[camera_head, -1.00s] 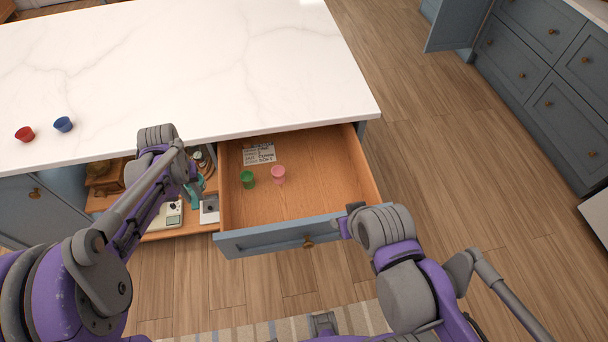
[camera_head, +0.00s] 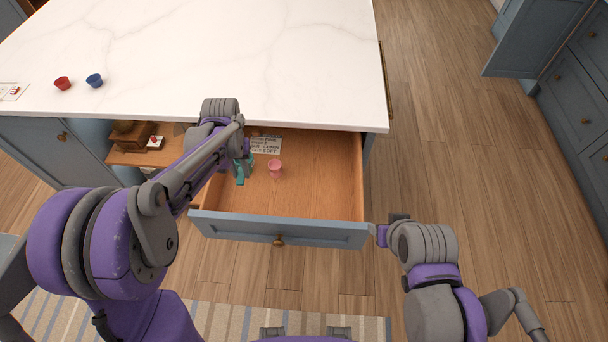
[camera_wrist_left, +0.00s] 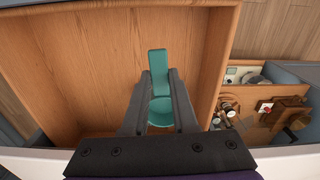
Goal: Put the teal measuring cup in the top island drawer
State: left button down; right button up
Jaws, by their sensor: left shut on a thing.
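The teal measuring cup (camera_head: 247,164) is in my left gripper (camera_head: 240,172), over the left part of the open top island drawer (camera_head: 325,236). In the left wrist view, the teal cup (camera_wrist_left: 160,112) sits between the shut fingers (camera_wrist_left: 160,78), its flat handle pointing up the picture over the wooden drawer bottom. Whether it touches the bottom is unclear. My right gripper (camera_head: 381,235) is at the right end of the drawer front; its jaws are too small to read.
A pink cup (camera_head: 275,168) and a printed card (camera_head: 265,144) lie in the drawer. Red (camera_head: 62,83) and blue (camera_head: 94,80) cups stand on the white island top (camera_head: 240,60). An open shelf with several items lies left of the drawer. The drawer's right half is clear.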

aim_at(313, 200)
jog(key=l, duration=0.95)
jog(key=i+l, duration=0.3)
jog(key=i, duration=0.15)
